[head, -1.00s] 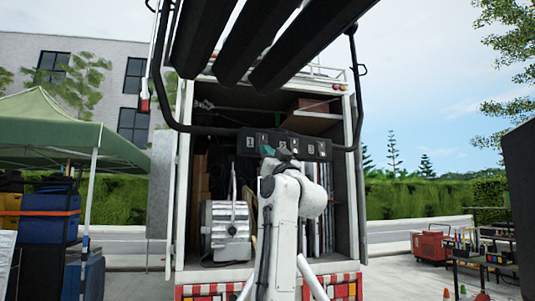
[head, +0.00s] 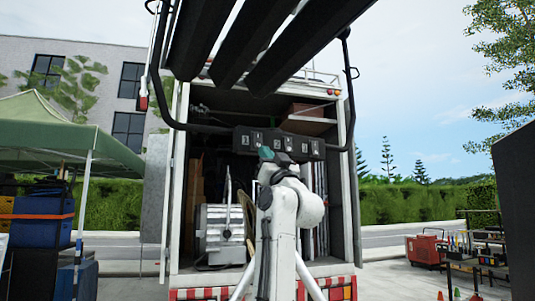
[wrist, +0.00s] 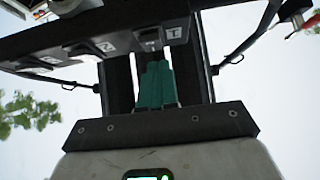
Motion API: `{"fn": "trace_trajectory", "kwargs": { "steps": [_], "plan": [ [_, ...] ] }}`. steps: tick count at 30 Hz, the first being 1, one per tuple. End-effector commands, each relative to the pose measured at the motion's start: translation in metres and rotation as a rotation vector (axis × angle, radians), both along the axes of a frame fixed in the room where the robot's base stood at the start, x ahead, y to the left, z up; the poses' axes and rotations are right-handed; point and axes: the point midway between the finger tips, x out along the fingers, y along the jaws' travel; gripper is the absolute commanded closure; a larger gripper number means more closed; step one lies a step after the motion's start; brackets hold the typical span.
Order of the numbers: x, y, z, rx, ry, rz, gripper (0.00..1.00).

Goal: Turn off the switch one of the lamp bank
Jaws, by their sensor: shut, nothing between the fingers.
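The lamp bank hangs overhead in the head view, with long dark bars (head: 245,40) in a black tubular frame. Its black switch box (head: 300,149) spans the frame's lower bar and has numbered labels. In the wrist view the box's underside crosses the top. Label one (wrist: 174,33) is at right, beside switch one (wrist: 149,40); labels two (wrist: 105,46) and three (wrist: 50,59) lie to the left. My gripper (wrist: 155,66) has teal fingers, shut and empty, pointing up just below switch one. Contact is not clear, nor is the switch's position. In the head view the gripper (head: 266,153) overlaps the box.
A green canopy (head: 60,135) and blue cases (head: 38,222) are at left. A tool table (head: 475,262) and red box (head: 424,249) are at right.

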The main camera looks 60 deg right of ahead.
Motion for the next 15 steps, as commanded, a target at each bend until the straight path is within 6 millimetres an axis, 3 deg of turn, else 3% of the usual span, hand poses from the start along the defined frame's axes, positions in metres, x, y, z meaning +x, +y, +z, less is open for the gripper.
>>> {"fn": "trace_trajectory", "kwargs": {
  "steps": [15],
  "plan": [
    [-0.037, 0.026, -0.065, 0.002, 0.004, -0.001, 1.00]
  ]
}}
